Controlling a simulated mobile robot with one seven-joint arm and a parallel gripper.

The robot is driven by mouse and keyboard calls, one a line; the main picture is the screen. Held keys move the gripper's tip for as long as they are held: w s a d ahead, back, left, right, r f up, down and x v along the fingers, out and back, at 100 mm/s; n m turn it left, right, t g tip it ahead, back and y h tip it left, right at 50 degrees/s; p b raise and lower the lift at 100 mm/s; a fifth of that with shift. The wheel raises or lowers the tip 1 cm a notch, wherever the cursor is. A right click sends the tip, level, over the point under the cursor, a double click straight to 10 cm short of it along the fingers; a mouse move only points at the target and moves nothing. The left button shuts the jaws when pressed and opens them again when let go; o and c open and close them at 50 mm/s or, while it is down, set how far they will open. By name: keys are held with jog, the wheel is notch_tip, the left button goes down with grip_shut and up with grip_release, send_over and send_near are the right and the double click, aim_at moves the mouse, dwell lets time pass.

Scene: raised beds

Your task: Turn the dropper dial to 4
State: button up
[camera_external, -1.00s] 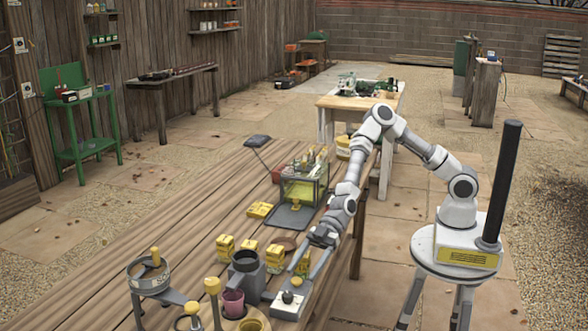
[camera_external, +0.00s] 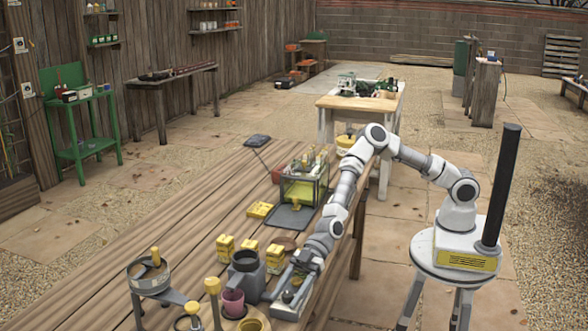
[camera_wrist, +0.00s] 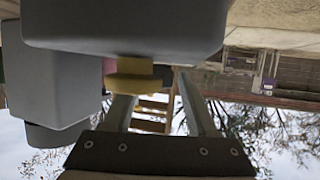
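A dark round knob (camera_external: 287,297) on that box is close to the fingertips. I cannot tell whether they touch, and no dial numbers are readable. In the wrist view my gripper's two fingers (camera_wrist: 158,95) are apart. A yellow round part (camera_wrist: 135,76) shows near the left fingertip, below a large grey body (camera_wrist: 125,25); nothing is clearly gripped.
A pink cup (camera_external: 233,303) and a sieve-like pan (camera_external: 149,272) are farther left. Yellow blocks (camera_external: 225,246) and a clear-sided box (camera_external: 303,190) stand behind. The left tabletop is mostly clear.

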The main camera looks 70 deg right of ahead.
grip_shut()
